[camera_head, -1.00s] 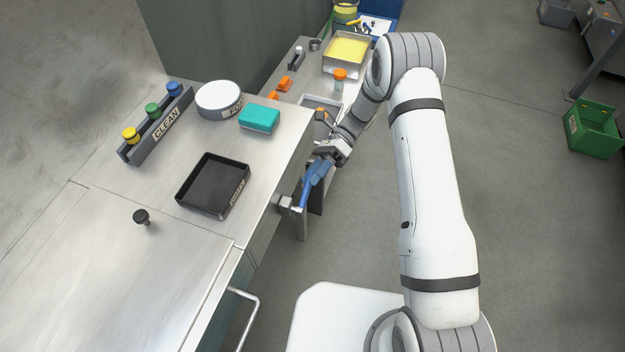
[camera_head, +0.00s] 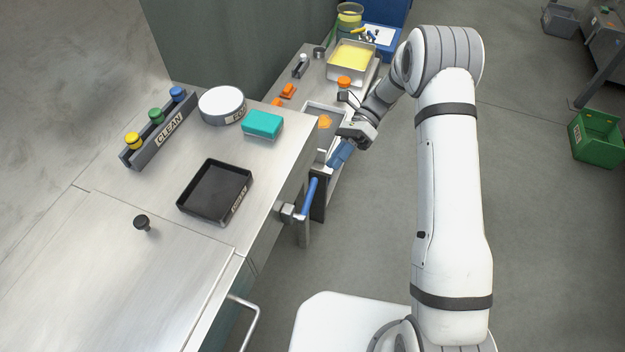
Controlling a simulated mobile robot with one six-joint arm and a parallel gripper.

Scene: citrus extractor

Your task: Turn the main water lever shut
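The water lever (camera_head: 311,195) is a blue handle on a grey metal valve body (camera_head: 289,212) at the right side of the steel counter. It slants up and slightly right from the valve, alongside the counter edge. My gripper (camera_head: 338,158), with blue fingers, is above and to the right of the lever's far end in the picture. A small gap shows between the fingertips and the lever. The fingers overlap from this angle, so their opening is hidden.
On the counter stand a black tray (camera_head: 183,207), a teal box (camera_head: 262,124), a white round tub (camera_head: 221,103) and a CLEAN rack (camera_head: 170,130) with coloured knobs. A lower bench (camera_head: 275,88) lies behind. The floor to the right is open, with a green crate (camera_head: 597,137).

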